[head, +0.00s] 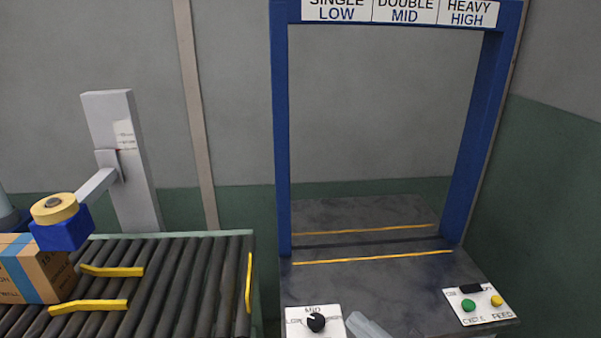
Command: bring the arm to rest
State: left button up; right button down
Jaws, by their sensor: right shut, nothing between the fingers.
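My right gripper (366,325) shows only as a grey tip at the bottom edge of the head view. It is shut and empty. It is just right of a white panel (298,325) with a black knob (316,322), over the front of the dark table (385,285). I cannot tell whether it touches the panel or table. The rest of my right arm is out of the picture. My left gripper is not in view.
A blue frame (280,150) with a sign board (405,11) rises over the table. A button panel (480,303) with green and yellow buttons sits at right. At left, a roller conveyor (185,280) has yellow guides (112,271) and a cardboard box (45,275) under a tape head (62,230).

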jog(key=s+d+f+m+g+h+p, duration=0.1)
jog(key=s+d+f+m+g+h, duration=0.1)
jog(key=s+d+f+m+h, duration=0.3)
jog(key=s+d+f+m+g+h+p, duration=0.1)
jog(key=s+d+f+m+h, duration=0.4)
jog(key=f+m, duration=0.8)
jog(key=s+g+h, duration=0.1)
jog(key=s+h, duration=0.1)
jog(key=s, duration=0.1)
jog(key=shift+s, duration=0.3)
jog(key=shift+d, duration=0.1)
jog(key=shift+f, duration=0.15)
